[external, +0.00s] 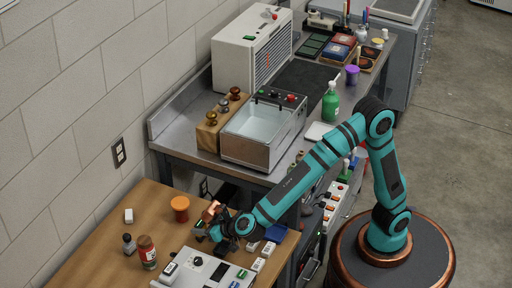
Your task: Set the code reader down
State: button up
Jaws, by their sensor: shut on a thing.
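My gripper (212,217) is at the end of the teal arm, low over the back right part of the wooden table (82,262). Its copper-coloured fingers are shut on a small dark thing (216,233), which I take to be the code reader. The arm and fingers hide most of it. I cannot tell whether it touches the tabletop.
An orange jar (180,208), a red-lidded bottle (147,252), a dark stamp (129,244) and a white block (129,215) stand on the table. A grey panel (190,268) lies in front. The table's left part is clear. A metal bench with a water tank (262,125) stands behind.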

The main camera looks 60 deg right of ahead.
jog(key=o, duration=1.1)
jog(key=shift+c, duration=0.2)
jog(key=shift+r, duration=0.15)
jog(key=v, duration=1.2)
